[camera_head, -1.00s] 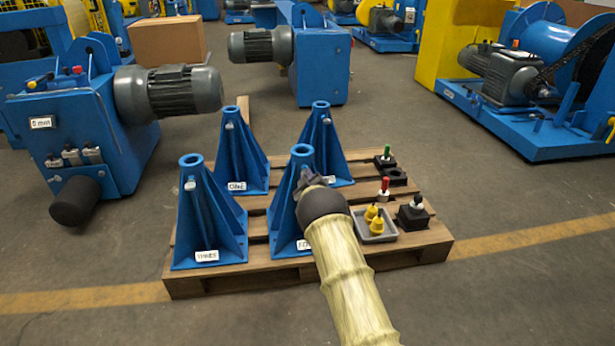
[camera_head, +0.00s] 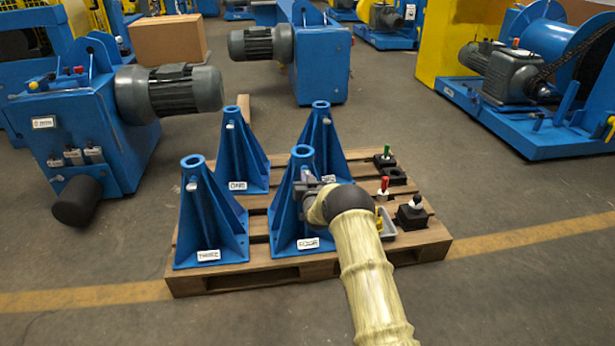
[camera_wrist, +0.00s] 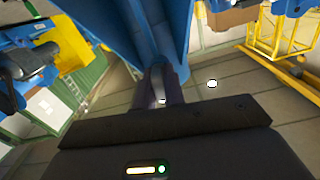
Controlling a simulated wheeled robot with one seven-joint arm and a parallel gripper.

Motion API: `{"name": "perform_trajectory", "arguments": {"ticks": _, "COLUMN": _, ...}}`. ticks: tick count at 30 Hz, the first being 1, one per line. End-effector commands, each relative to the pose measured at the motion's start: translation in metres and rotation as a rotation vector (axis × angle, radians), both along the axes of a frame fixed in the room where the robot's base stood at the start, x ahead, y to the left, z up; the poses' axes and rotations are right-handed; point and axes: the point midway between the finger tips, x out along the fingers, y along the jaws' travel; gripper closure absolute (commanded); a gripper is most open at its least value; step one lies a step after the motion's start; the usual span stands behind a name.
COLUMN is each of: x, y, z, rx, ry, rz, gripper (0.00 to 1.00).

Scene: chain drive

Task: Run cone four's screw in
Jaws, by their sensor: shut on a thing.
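Cone four (camera_head: 289,222), a blue ribbed stand with a FOUR label, stands upright at the front right of the stands on the pallet. My gripper (camera_head: 304,189) is at its upper right side, below the top ring. In the wrist view the dark fingers of my gripper (camera_wrist: 163,88) are shut at the blue stand's face. A small pale screw (camera_head: 306,173) shows at the cone's neck just by the fingertips; most of it is hidden. How deep it sits in the cone I cannot tell.
Cones three (camera_head: 205,222), one (camera_head: 240,160) and another (camera_head: 322,140) stand close by on the wooden pallet (camera_head: 235,277). At right are a grey tray (camera_head: 388,231), partly behind my arm, a black block with a knob (camera_head: 412,215) and red- and green-topped pieces.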

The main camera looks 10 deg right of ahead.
Motion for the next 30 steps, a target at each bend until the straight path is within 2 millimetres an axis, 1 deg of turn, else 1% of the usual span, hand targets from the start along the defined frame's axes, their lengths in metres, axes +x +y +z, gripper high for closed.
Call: {"name": "perform_trajectory", "arguments": {"ticks": 30, "x": -0.0012, "y": -0.0007, "z": -0.0035, "rx": 0.969, "ry": 0.005, "rz": -0.004, "gripper": 1.00}}
